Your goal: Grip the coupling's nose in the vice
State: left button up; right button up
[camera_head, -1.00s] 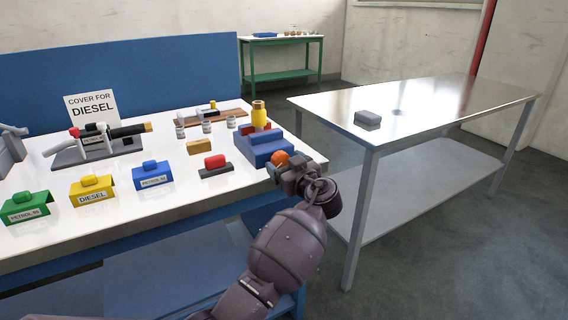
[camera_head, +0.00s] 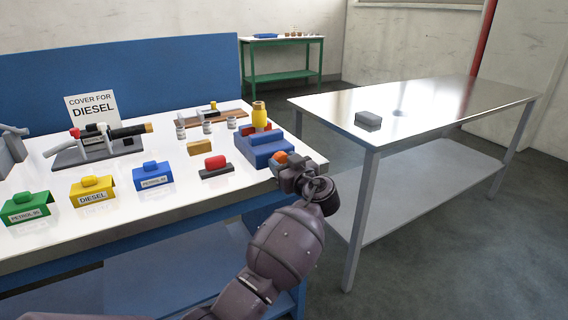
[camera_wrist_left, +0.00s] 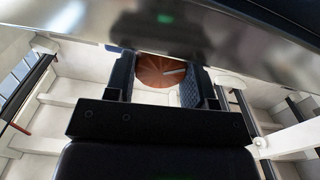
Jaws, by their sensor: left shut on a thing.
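The blue vice (camera_head: 270,154) sits at the right front corner of the white-topped bench. The coupling (camera_head: 260,118), yellow with a brass-coloured upper part, stands upright at the vice's back. Its lower end is hidden, so I cannot tell whether the jaws touch it. An orange round knob (camera_head: 281,157) is at the vice's front right side. My left gripper (camera_head: 284,164) is shut on this knob. In the left wrist view, the knob (camera_wrist_left: 152,72) shows orange-brown between the two dark fingers. My right gripper is not in view.
Green (camera_head: 27,207), yellow (camera_head: 92,190) and blue (camera_head: 153,175) covers stand along the bench front. A red-topped block (camera_head: 215,166) lies left of the vice. A nozzle stand (camera_head: 95,147) is farther back. A metal table (camera_head: 440,105) stands right, across a floor gap.

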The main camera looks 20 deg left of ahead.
pick_arm(q)
jog(key=shift+m, duration=1.1)
jog(key=o, duration=0.9)
jog(key=shift+d, duration=0.1)
jog(key=p+v, duration=0.1)
jog(key=v, duration=0.9)
jog(key=shift+s+d, duration=0.25)
jog(key=shift+s, duration=0.05)
